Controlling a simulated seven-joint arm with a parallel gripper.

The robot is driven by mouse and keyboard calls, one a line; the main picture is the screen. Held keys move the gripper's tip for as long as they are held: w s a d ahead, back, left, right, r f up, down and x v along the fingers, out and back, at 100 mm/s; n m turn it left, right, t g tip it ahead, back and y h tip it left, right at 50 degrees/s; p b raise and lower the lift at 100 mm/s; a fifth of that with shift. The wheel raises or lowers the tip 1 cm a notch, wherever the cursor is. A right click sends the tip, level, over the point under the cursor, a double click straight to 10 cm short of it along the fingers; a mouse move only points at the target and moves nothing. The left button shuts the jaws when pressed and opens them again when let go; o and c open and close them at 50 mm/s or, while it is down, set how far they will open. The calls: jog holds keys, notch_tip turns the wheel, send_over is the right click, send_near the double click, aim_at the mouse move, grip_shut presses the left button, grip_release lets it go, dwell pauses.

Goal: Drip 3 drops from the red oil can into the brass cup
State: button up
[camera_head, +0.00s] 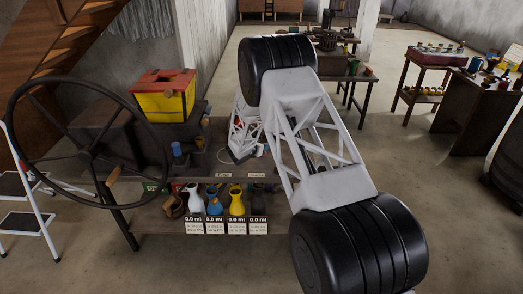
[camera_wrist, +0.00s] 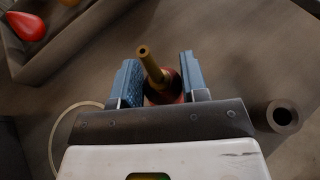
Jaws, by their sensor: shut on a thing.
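In the wrist view my gripper (camera_wrist: 158,64) has its two blue fingers on either side of the red oil can (camera_wrist: 168,94), shut on it. The can's brass spout (camera_wrist: 150,64) sticks up between the fingers toward the picture's top. Most of the can's body is hidden by the gripper. A dark, round, open-topped vessel (camera_wrist: 283,116) stands to the right, apart from the fingers. I cannot tell whether it is the brass cup. In the head view the gripper and can are largely hidden behind my white arm. No drops can be made out.
In the wrist view a tray (camera_wrist: 62,66) with a red rounded thing (camera_wrist: 27,25) is at upper left. In the head view several jugs (camera_head: 237,200) with "0.0 ml" labels line the bench's lower level. A large handwheel (camera_head: 85,157) and a yellow-red box (camera_head: 163,95) stand left.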

jog(key=shift+s+r, duration=0.3)
jog(key=shift+r, duration=0.05)
jog(key=s+d+r, duration=0.1)
jog(key=s+d, duration=0.1)
jog(key=s, duration=1.3)
jog(key=shift+d+r, duration=0.2)
jog(key=shift+d, duration=0.2)
jog(key=shift+s, duration=0.1)
jog(key=shift+d, duration=0.1)
jog(key=w+d+r+n+t+y, duration=0.1)
jog(key=w+d+r, duration=0.1)
jog(key=d, duration=0.5)
jog(key=w+d+r+n+y, duration=0.2)
jog(key=w+d, duration=0.1)
jog(key=d, duration=0.5)
jog(key=shift+n+t+y, duration=0.3)
jog(key=shift+t, duration=0.1)
jog(key=shift+d+r, duration=0.15)
jog(key=shift+d, duration=0.05)
